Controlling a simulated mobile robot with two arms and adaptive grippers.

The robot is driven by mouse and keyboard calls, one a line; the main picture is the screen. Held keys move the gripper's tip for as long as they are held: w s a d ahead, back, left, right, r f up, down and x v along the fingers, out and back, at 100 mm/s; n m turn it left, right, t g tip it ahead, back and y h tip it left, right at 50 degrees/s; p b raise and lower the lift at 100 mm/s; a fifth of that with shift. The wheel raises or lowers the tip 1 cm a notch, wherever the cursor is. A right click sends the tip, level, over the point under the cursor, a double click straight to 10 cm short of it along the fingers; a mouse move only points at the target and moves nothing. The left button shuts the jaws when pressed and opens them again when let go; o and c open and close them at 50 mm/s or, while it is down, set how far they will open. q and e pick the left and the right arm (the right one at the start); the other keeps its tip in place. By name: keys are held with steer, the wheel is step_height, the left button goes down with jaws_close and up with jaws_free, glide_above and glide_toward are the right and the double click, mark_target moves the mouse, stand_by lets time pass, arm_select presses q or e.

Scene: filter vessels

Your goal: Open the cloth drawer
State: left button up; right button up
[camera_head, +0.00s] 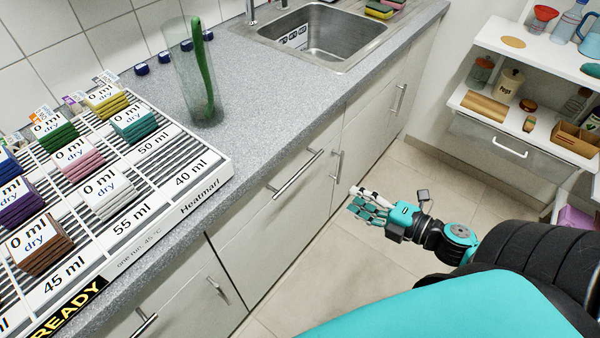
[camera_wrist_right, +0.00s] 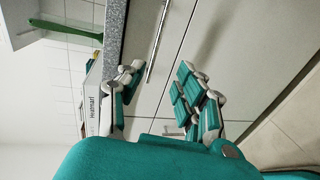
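A pale drawer front (camera_head: 270,225) under the grey counter has a long horizontal bar handle (camera_head: 297,175). It looks closed. No label shows which front is the cloth drawer. My right gripper (camera_head: 357,200) is in front of the cabinets, to the right of this handle in the head view, and holds nothing. In the right wrist view its two fingers (camera_wrist_right: 158,82) are spread, with a bar handle (camera_wrist_right: 157,42) beyond the gap between them. The handle appears apart from the fingers. My left gripper is not in view.
A rack (camera_head: 215,172) with folded coloured cloths and a clear vessel (camera_head: 180,85) holding a green item stand on the counter. A sink (camera_head: 325,35) is behind. Shelves (camera_head: 480,105) with another handled drawer (camera_head: 510,148) stand at right. Floor between is clear.

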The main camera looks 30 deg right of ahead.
mark_target(300, 171)
steer(key=x, duration=0.5)
steer(key=p+x, duration=0.1)
steer(key=x, duration=1.1)
steer(key=shift+w+a+r+p, duration=0.2)
steer(key=shift+a+r+p, duration=0.05)
steer(key=shift+p, duration=0.15)
jaws_close()
